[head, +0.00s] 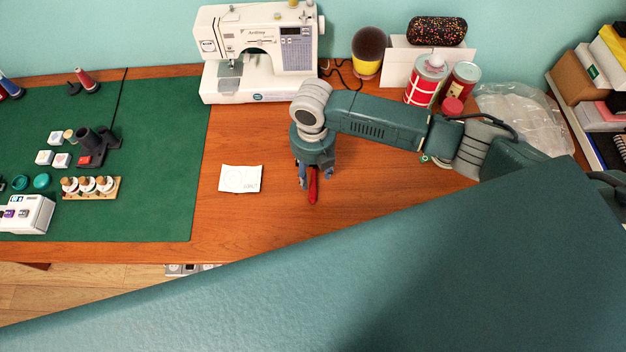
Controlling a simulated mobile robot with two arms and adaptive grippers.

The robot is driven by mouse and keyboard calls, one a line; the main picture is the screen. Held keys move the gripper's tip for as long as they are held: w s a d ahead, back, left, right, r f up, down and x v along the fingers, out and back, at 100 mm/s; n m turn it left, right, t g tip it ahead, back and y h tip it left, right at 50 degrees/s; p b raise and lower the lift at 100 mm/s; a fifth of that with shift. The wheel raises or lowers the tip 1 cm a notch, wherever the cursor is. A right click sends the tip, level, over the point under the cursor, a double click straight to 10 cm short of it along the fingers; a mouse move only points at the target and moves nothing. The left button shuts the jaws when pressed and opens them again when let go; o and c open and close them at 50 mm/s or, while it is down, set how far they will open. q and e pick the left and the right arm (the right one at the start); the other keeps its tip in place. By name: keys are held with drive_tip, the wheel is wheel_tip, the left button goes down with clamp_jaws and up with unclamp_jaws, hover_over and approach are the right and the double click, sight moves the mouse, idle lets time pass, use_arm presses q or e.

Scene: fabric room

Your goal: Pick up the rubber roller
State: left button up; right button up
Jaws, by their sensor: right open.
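A slim red object (312,188), which looks like the handle of the rubber roller, lies on the wooden table below my right gripper. Its upper part is hidden by the gripper. My right gripper (315,178) points down over it, open, with a finger on either side of the red part. I cannot tell whether the fingers touch it. My left gripper is not in view.
A white paper card (240,179) lies to the left on the wooden table (225,220). A sewing machine (222,85) stands behind. Red-and-white tins (424,84) and a plastic bag (525,115) are at back right. A green mat (150,200) with small items covers the left.

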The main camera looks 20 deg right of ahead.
sight(311, 182)
drive_tip(key=shift+f, duration=0.3)
drive_tip(key=shift+w+a+f+p, duration=0.1)
drive_tip(key=shift+f+p, duration=0.25)
drive_tip(key=shift+f, duration=0.05)
wheel_tip(311, 182, down, 4)
drive_tip(key=shift+w+a+f+p, duration=0.1)
drive_tip(key=shift+p, duration=0.45)
drive_tip(key=shift+f, duration=0.1)
drive_tip(key=shift+c, duration=0.2)
drive_tip(key=c, duration=0.8)
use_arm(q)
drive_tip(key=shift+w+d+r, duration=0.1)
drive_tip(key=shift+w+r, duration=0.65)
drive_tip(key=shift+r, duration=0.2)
use_arm(e)
drive_tip(key=c, duration=0.3)
